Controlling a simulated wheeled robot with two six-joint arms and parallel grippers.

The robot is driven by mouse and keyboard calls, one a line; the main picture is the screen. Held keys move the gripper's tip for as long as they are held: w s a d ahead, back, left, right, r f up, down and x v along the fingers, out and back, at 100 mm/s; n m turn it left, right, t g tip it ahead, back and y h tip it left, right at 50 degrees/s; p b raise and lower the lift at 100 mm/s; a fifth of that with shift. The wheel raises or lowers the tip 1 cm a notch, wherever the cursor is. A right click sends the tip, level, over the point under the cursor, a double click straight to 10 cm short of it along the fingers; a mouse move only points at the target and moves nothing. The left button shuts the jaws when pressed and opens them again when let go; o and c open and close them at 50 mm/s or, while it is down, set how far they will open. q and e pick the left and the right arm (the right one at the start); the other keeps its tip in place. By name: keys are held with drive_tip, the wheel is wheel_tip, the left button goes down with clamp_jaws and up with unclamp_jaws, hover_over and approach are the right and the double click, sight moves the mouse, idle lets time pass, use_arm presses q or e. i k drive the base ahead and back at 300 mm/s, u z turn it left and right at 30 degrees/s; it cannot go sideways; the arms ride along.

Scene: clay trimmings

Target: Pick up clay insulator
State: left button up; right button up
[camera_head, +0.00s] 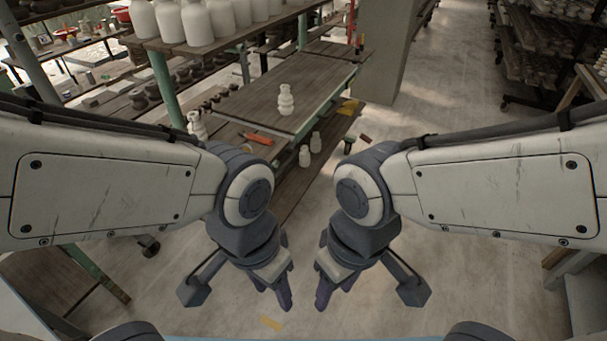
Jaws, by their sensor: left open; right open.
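A white clay insulator (286,100) with stacked rounded ridges stands upright on the wooden table (262,88) ahead. My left gripper (284,292) is open and empty, low in front of me and well short of the insulator. My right gripper (322,291) is open and empty beside it, a small gap apart. Both point down over the floor. Similar white pieces (310,145) stand on a lower level under the table's right edge, and another (196,124) stands at the table's left, partly behind my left arm.
An orange-handled tool (258,138) lies near the table's front. Large white bottles (196,24) line a raised shelf at the back left. A pillar (391,50) stands behind the table. Loaded racks (550,60) stand at the far right. The floor (420,120) right of the table is mostly clear.

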sight(305, 157)
drive_tip(key=z, duration=1.2)
drive_tip(key=i, duration=2.25)
drive_tip(key=u, duration=1.35)
drive_tip(key=i, duration=0.7)
drive_tip(key=u, duration=0.7)
